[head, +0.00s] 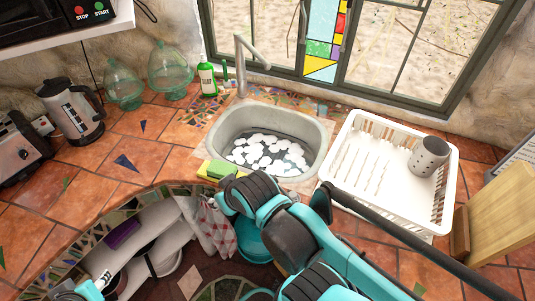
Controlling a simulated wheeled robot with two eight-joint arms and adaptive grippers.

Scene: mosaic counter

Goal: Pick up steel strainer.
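A grey metal cylinder with small holes (428,156), which looks like the steel strainer, leans tilted inside the right part of the white dish rack (345,205). No gripper touches it. My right arm's teal and black links cross the lower middle of the head view, in front of the sink and below the rack; I cannot make out its gripper. Only a small teal piece of my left arm shows at the lower left edge, and its gripper is not seen.
A green soap bottle (207,80), glass jars, a kettle (72,112) and a toaster (20,150) stand left. Wooden boards (500,215) stand right.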

